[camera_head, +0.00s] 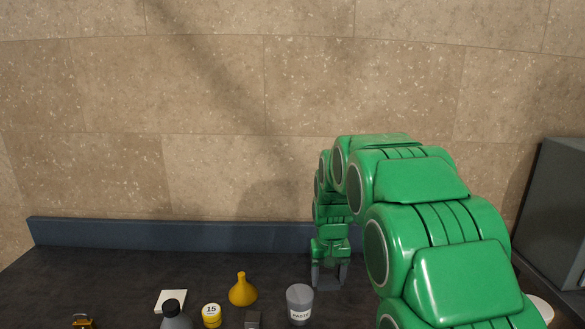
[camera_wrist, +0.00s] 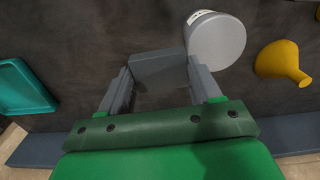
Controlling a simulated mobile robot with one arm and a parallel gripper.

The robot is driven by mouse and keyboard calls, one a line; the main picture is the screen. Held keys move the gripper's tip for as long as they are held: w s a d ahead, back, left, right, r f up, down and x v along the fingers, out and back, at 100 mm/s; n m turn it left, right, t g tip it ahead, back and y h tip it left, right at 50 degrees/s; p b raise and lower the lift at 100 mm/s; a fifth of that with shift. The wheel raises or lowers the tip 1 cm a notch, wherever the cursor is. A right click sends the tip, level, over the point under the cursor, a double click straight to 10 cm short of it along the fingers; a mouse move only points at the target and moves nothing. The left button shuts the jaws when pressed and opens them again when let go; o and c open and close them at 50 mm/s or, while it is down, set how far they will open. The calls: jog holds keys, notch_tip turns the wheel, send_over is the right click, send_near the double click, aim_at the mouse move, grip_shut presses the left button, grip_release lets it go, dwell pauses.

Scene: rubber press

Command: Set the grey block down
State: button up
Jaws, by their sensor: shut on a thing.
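My gripper (camera_head: 328,284) is at the end of my green arm, low over the dark counter near its back edge in the head view. In the wrist view my gripper (camera_wrist: 158,78) is shut on a grey block (camera_wrist: 158,66), which sits between the two grey fingers. In the head view the block is hard to tell apart from the fingers. I cannot tell whether its underside touches the counter (camera_head: 100,275).
The grey PASTE pot (camera_head: 300,304) stands close left of my gripper, with a yellow funnel (camera_head: 243,291) farther left. A small dark block (camera_head: 253,320), a yellow tub (camera_head: 211,315) and a white tile (camera_head: 171,298) are nearby. A teal tray (camera_wrist: 24,88) shows in the wrist view.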

jog(key=w+d+f, duration=0.3)
jog(key=w+d, duration=0.5)
jog(key=d, duration=0.4)
jog(key=a, duration=0.6)
jog(key=shift+a+m, duration=0.2)
jog(key=shift+m, duration=0.2)
jog(key=shift+s, duration=0.1)
notch_tip(320, 180, up, 7)
send_over(264, 320)
jog(key=shift+f, duration=7.35)
jog(key=shift+f, duration=0.15)
